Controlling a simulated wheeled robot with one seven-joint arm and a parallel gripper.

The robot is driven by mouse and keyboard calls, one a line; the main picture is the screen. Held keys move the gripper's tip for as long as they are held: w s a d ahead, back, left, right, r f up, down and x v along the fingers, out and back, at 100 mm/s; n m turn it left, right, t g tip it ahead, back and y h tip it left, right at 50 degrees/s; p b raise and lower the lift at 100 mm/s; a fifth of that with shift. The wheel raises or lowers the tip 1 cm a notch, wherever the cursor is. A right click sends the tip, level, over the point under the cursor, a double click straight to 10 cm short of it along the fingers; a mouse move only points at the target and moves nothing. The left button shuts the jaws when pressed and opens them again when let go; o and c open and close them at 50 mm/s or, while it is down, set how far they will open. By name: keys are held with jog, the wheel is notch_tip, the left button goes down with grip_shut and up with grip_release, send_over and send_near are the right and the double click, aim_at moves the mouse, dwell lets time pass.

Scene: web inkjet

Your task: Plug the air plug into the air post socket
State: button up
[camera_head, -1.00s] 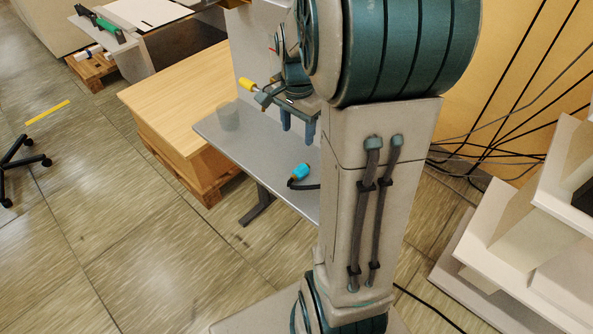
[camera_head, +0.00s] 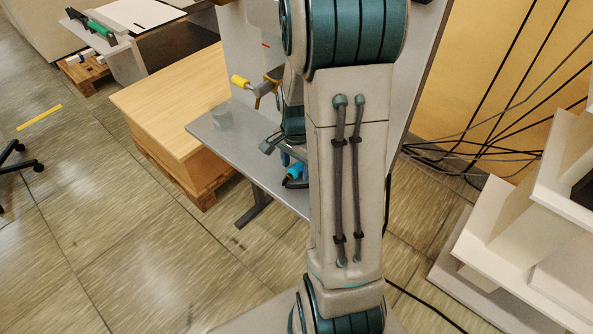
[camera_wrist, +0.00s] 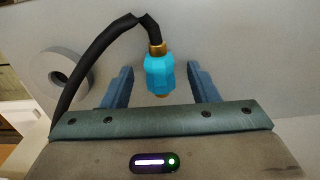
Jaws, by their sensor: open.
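The air plug (camera_wrist: 159,72) is bright blue with brass ends and a black hose. It lies on the grey table (camera_head: 247,160); in the head view the plug (camera_head: 295,171) is partly hidden by my gripper and arm. My gripper (camera_wrist: 160,67) is open, with one finger on each side of the plug and a visible gap to each. In the head view a yellow-tipped fitting (camera_head: 240,81) on a grey body, apparently the air post socket, stands out behind the table, left of my arm. Its mount is partly hidden.
A wooden box (camera_head: 165,105) is left of the table. Black cables (camera_head: 490,115) and white stepped shelves (camera_head: 520,230) are right.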

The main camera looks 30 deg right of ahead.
jog(key=shift+f, duration=0.1)
jog(key=c, duration=1.1)
jog(key=shift+o, duration=0.2)
